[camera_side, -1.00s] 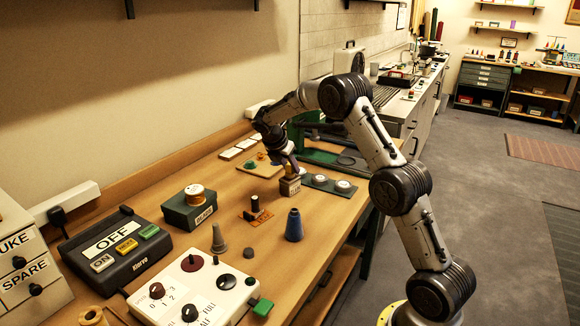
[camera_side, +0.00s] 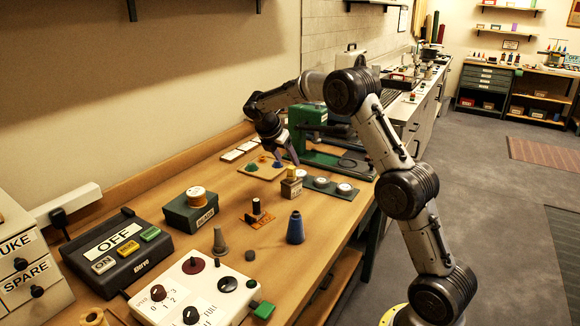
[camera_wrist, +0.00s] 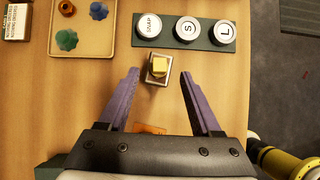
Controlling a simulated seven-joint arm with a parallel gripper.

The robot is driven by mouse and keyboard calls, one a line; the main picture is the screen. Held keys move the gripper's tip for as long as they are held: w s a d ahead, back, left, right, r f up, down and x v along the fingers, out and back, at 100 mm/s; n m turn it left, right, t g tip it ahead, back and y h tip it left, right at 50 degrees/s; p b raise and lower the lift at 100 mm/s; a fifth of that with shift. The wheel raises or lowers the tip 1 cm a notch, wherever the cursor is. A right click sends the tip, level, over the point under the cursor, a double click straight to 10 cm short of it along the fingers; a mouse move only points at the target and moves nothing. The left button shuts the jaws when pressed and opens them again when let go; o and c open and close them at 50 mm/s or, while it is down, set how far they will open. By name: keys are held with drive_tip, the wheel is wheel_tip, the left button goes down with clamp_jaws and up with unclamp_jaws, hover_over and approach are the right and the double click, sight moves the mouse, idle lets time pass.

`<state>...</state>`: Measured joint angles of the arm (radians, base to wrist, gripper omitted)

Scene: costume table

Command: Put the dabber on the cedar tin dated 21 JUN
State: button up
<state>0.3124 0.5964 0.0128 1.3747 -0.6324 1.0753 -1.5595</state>
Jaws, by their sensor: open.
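A small yellow piece (camera_side: 291,172), which may be the dabber, sits on top of a pale, square-topped block or tin (camera_side: 289,187) with a label too small to read. In the wrist view the yellow piece (camera_wrist: 160,66) rests within the top of this square holder (camera_wrist: 151,81). I cannot confirm that it is the cedar tin or read a date. My gripper (camera_side: 285,158) is open and empty just above it. In the wrist view the purple fingers (camera_wrist: 159,75) stand wide on either side of the piece, apart from it.
A dark strip (camera_wrist: 206,46) with three round white-topped items lies beside it. A tan tray (camera_wrist: 84,48) holds green, blue and brown pieces. A blue cone (camera_side: 295,228), an orange stand with a dark spool (camera_side: 256,206) and a green machine (camera_side: 308,116) are on the table.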

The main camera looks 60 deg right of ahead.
drive_tip(key=s+a+r+m+t+y, duration=0.2)
drive_tip(key=s+a+r+m, duration=0.2)
drive_tip(key=s+a+r, duration=0.5)
drive_tip(key=s+a+f+m+t+y, duration=0.1)
drive_tip(key=s+a+m+t+y, duration=0.1)
drive_tip(key=s+a+m, duration=0.4)
drive_tip(key=s+a+f+m+t+y, duration=0.1)
drive_tip(key=s+a+f+m+y, duration=0.1)
drive_tip(key=s+a+m, duration=0.5)
drive_tip(key=s+a, duration=0.5)
drive_tip(key=s, duration=0.4)
drive_tip(key=shift+s+a+m+t+y, duration=0.3)
drive_tip(key=shift+s+t, duration=0.1)
